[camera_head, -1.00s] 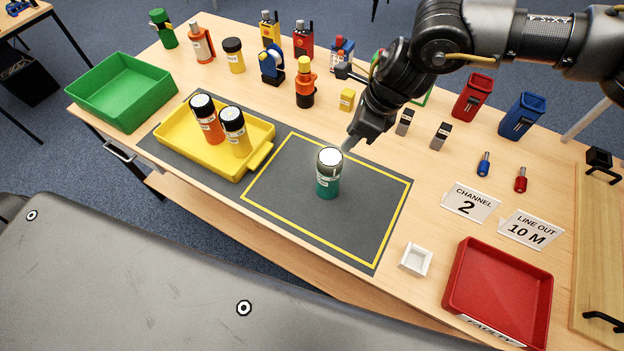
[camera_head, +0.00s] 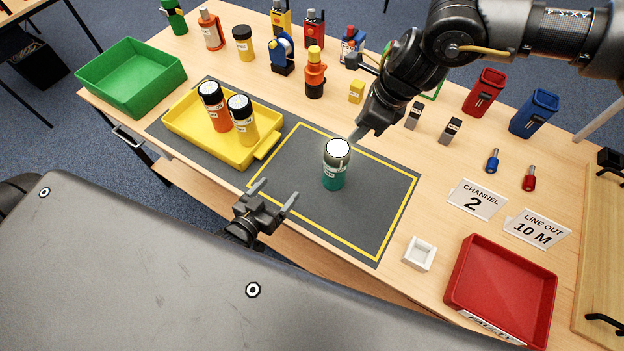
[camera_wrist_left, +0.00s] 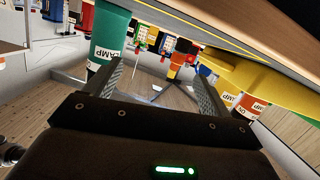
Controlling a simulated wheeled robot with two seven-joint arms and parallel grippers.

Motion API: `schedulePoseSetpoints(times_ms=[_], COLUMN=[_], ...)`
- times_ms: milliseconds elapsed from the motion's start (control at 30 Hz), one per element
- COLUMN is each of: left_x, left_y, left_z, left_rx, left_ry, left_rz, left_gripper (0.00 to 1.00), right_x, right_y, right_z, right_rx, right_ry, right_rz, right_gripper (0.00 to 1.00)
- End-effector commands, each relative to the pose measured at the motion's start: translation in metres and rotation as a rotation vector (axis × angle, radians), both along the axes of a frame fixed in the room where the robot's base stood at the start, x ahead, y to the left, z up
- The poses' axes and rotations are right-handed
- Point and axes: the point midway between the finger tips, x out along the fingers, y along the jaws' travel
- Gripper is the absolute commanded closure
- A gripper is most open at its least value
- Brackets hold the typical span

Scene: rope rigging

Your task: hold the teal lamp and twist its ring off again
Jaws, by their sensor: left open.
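The teal lamp (camera_head: 334,178) stands upright on the dark mat, inside the yellow outline, with a bright white top. A dark ring (camera_head: 327,157) sits around its head. My left gripper (camera_head: 275,192) is open and empty, in front and to the left of the lamp, apart from it. In the left wrist view the lamp (camera_wrist_left: 106,48) shows beyond the left finger, outside the open jaws (camera_wrist_left: 158,75). My right gripper (camera_head: 359,134) points down just behind and right of the lamp's top; its jaw gap and any contact are unclear.
A green bin (camera_head: 120,88) stands further left. A small white box (camera_head: 419,253) and red tray (camera_head: 492,315) are at right. Mat around the teal lamp is clear.

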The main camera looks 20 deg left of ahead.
Motion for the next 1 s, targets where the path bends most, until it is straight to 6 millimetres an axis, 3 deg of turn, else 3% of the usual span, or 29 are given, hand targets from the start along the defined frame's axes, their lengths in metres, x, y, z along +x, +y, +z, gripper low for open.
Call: schedulePoseSetpoints(times_ms=[100, 300, 667, 1000], left_x=[0.023, 0.039, 0.049, 0.102], left_y=[-0.041, -0.081, -0.092, -0.114], left_z=[0.022, 0.044, 0.049, 0.05], left_rx=[0.027, 0.06, 0.067, 0.065], left_ry=[-0.106, -0.213, -0.239, -0.239], left_rz=[-0.107, -0.208, -0.228, -0.226], left_gripper=[0.17, 0.17, 0.17, 0.17], right_x=[0.0, 0.0, 0.0, 0.0], right_y=[0.0, 0.0, 0.0, 0.0], right_z=[0.0, 0.0, 0.0, 0.0], right_rx=[0.0, 0.0, 0.0, 0.0], right_ry=[0.0, 0.0, 0.0, 0.0], right_rz=[0.0, 0.0, 0.0, 0.0], right_gripper=[0.64, 0.64, 0.64, 0.64])
